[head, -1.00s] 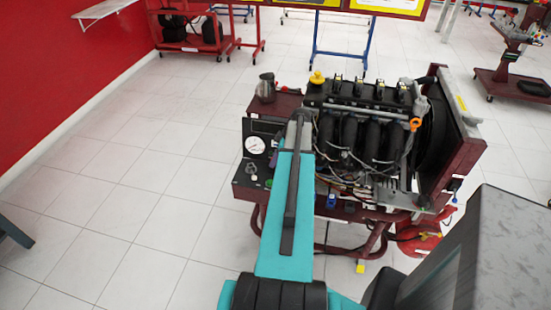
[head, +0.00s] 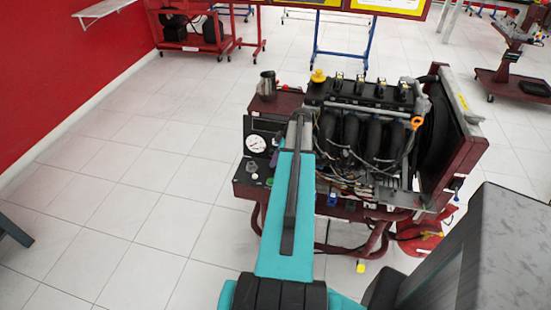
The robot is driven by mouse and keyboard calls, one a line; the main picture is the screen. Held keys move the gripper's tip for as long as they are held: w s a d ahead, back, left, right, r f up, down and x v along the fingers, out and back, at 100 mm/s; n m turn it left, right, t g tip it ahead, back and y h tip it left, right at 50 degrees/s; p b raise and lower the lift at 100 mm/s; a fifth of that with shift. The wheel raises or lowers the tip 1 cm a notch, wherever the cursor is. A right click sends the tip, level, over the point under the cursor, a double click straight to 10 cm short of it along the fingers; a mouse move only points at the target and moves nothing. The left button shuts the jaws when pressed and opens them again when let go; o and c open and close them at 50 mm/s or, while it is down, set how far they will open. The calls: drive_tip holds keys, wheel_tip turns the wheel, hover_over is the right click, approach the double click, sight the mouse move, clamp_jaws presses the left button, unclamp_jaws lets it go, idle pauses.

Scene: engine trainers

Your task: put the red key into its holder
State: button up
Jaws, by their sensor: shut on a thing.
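My teal arm (head: 282,225) reaches forward over the left part of the engine trainer (head: 365,140). Its grey end covers part of the trainer's control panel (head: 243,172). My gripper is hidden beyond the arm, so its fingers and anything in them do not show. I cannot make out the red key or its holder. The panel carries a round white gauge (head: 257,144) and small knobs left of the arm. A blue connector (head: 332,199) shows right of the arm.
A metal jug (head: 267,84) stands on the trainer's dark red shelf (head: 278,102). A yellow cap (head: 318,76) and a radiator frame (head: 460,125) rise from the trainer. The tiled floor (head: 130,200) at left is clear.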

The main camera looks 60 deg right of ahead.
drive_tip(key=shift+s+f, duration=0.3)
drive_tip(key=shift+f, duration=0.25)
drive_tip(key=o, duration=1.4)
drive_tip(key=shift+d, duration=0.1)
drive_tip(key=shift+o, duration=0.2)
drive_tip(key=shift+r, duration=0.25)
drive_tip(key=shift+d+r, duration=0.2)
drive_tip(key=shift+r, duration=1)
drive_tip(key=shift+a+r, duration=0.1)
drive_tip(key=shift+r, duration=0.1)
drive_tip(key=shift+w, duration=0.1)
drive_tip(key=shift+r, duration=0.1)
